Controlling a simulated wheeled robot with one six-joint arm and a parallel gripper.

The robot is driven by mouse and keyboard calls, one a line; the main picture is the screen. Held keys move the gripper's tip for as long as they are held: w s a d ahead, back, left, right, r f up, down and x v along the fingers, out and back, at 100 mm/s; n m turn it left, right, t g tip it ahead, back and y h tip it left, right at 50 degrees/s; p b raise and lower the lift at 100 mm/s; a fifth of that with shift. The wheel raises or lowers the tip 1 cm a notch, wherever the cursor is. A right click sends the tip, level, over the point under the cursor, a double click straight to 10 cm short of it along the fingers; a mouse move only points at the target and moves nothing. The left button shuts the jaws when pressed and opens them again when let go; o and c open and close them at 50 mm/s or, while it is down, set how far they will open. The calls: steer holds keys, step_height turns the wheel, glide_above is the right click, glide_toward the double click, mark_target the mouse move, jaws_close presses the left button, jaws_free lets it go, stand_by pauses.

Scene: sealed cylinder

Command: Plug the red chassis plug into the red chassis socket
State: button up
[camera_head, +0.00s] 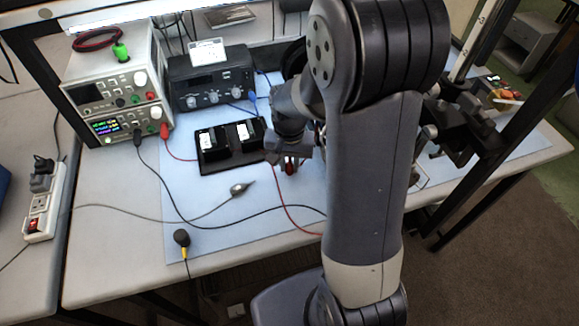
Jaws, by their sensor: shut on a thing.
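My gripper (290,168) is over the blue mat, just right of the black tray, partly covered by my own wrist. It is shut on a small red piece, which appears to be the red chassis plug (289,169). A thin red cable runs from near it down and right along the mat, then passes behind my arm. I cannot make out the red chassis socket; my arm covers much of the middle and right of the bench. Another red plug (164,131) sits at the front of the lower white power supply.
White power supplies (110,95) and a dark instrument (205,82) stand at the back left. The black tray (215,167) holds two black blocks. A grey-tipped cable (238,189) and a black-yellow plug (181,238) lie in front. Dark clamp-like equipment (455,125) stands right of my arm.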

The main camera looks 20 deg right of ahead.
mark_target(289, 163)
jaws_close()
step_height(289, 163, up, 10)
steer(key=shift+r+b, duration=0.1)
steer(key=shift+b, duration=0.2)
